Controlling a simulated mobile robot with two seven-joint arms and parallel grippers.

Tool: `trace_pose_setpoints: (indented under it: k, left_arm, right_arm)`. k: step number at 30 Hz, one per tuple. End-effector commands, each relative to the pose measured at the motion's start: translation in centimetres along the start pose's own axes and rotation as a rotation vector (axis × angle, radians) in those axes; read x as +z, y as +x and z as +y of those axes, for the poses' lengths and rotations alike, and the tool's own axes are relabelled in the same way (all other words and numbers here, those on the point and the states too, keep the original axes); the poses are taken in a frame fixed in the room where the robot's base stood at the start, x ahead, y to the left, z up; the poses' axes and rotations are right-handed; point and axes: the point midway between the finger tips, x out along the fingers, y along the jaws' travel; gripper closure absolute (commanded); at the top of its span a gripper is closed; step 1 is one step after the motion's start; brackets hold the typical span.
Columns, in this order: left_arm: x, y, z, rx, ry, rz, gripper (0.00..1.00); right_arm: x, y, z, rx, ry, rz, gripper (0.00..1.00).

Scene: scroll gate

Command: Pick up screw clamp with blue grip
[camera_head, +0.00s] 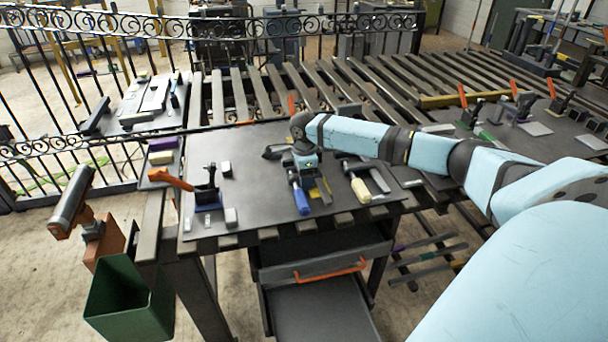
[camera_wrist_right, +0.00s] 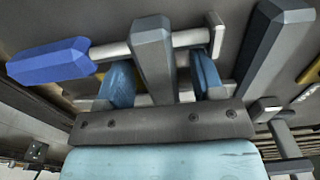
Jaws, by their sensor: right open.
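The screw clamp with the blue grip (camera_head: 301,200) lies on the dark workbench top, its grip toward the front edge. My right gripper (camera_head: 306,168) is over its upper part and hides some of it. In the right wrist view, the blue grip (camera_wrist_right: 50,62) is at the left and its metal bar runs right. Contact cannot be told. My left gripper is not in view.
An orange-handled tool (camera_head: 205,193) and small blocks are at left. An open drawer (camera_head: 322,310) sits below the bench front. A green bin (camera_head: 130,305) hangs at the left.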

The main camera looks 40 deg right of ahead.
Motion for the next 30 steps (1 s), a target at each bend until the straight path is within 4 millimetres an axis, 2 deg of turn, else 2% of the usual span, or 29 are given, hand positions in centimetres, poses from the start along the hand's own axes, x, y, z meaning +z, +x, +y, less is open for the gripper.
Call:
trace_pose_setpoints:
  k: [4, 12, 23, 30]
  left_arm:
    - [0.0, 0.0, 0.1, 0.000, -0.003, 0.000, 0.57]
    - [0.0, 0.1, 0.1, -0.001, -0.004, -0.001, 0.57]
    - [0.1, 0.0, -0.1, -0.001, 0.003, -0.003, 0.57]
    - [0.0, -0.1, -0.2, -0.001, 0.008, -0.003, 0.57]
  right_arm:
    - [0.0, 0.0, 0.0, 0.000, 0.000, 0.000, 0.38]
    - [0.0, -0.1, 0.0, 0.000, 0.000, 0.000, 1.00]
    - [0.0, -0.3, -0.1, -0.003, 0.000, -0.002, 1.00]
    - [0.1, -2.1, -0.1, -0.004, 0.000, -0.003, 1.00]
